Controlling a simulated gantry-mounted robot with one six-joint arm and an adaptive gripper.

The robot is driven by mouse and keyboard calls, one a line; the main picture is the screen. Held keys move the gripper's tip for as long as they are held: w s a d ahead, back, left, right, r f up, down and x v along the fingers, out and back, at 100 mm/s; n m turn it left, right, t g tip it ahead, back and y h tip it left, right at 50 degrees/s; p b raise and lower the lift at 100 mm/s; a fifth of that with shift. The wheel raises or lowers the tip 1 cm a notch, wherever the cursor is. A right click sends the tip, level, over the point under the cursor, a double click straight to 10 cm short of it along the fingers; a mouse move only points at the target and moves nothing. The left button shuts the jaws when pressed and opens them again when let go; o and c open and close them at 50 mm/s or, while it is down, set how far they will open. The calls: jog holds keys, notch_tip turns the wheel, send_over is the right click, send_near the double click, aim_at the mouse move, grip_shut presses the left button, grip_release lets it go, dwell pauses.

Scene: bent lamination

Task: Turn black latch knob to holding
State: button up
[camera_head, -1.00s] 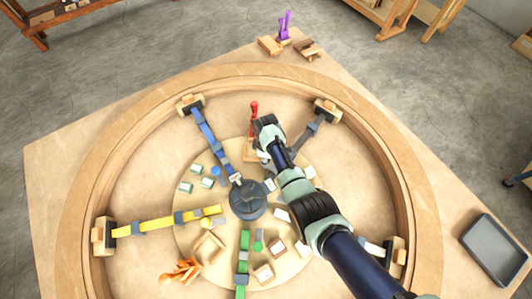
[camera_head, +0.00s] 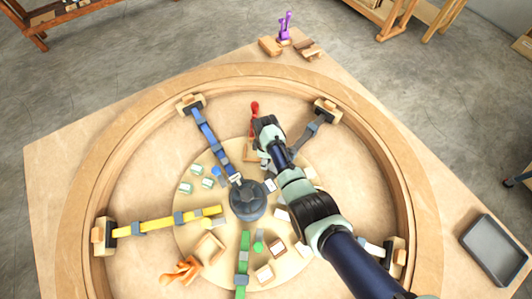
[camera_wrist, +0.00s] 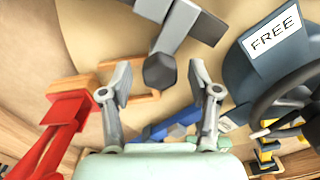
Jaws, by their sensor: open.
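My gripper (camera_wrist: 160,78) is open in the wrist view, one finger on each side of a dark grey hexagonal knob (camera_wrist: 160,71). The knob, which looks like the black latch knob, sits at the end of a dark grey bar (camera_wrist: 186,22). I cannot tell whether the fingers touch it. A dark hub (camera_wrist: 250,75) with a "FREE" label (camera_wrist: 275,38) and a black handwheel (camera_wrist: 285,100) is at the right. In the head view my arm covers the knob; the dark arm bar (camera_head: 312,128) runs out to the ring, and the hub (camera_head: 247,200) is at the centre.
A red clamp (camera_wrist: 65,115) stands close left of my fingers, by a wooden frame (camera_wrist: 85,85). Blue (camera_head: 208,135), yellow (camera_head: 155,224) and green (camera_head: 243,265) arms spread from the hub inside the wooden ring (camera_head: 88,170). Small blocks lie around the hub.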

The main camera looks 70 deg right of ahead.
notch_tip(320, 180, up, 12)
dwell(0.4)
dwell(0.5)
